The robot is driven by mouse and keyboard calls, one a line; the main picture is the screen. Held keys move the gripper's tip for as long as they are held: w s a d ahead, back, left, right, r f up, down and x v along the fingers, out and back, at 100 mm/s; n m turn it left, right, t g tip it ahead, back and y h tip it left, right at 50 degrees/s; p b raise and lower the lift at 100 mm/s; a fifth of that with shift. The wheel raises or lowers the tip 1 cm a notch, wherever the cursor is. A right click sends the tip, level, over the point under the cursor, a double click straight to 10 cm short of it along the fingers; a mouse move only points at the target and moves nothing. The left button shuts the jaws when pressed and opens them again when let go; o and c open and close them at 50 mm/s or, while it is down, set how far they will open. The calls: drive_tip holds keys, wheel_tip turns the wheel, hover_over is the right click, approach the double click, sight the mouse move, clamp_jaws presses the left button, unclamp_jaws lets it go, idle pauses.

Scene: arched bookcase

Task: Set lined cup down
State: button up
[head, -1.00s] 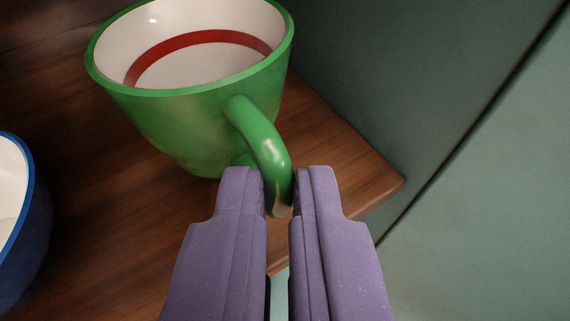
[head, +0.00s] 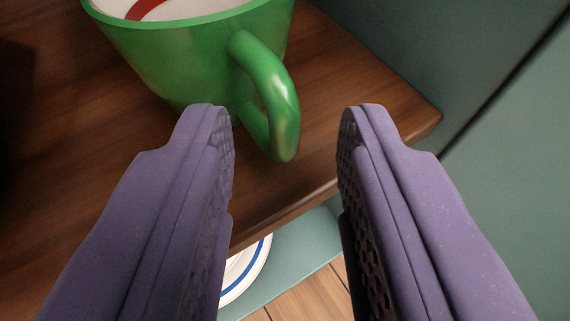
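The green cup (head: 190,58) stands upright on a brown wooden shelf (head: 330,125). Its inside is white with a red line, and its upper part is cut off by the top of the picture. Its handle (head: 277,90) points toward me, to the lower right. My gripper (head: 285,125) is open, with its two purple fingers well apart. The handle's lower end lies in the gap between the fingertips, clear of the right finger. The left fingertip covers a bit of the cup's lower side. I cannot tell whether it touches.
A green-grey wall panel (head: 480,70) stands close on the right. The shelf's front edge (head: 290,208) runs below the handle. A white plate with a blue ring (head: 245,270) is partly visible lower down. The shelf left of the cup looks clear but dark.

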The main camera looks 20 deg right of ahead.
drive_tip(key=shift+r, duration=0.15)
drive_tip(key=p+v, duration=0.5)
drive_tip(key=v, duration=0.7)
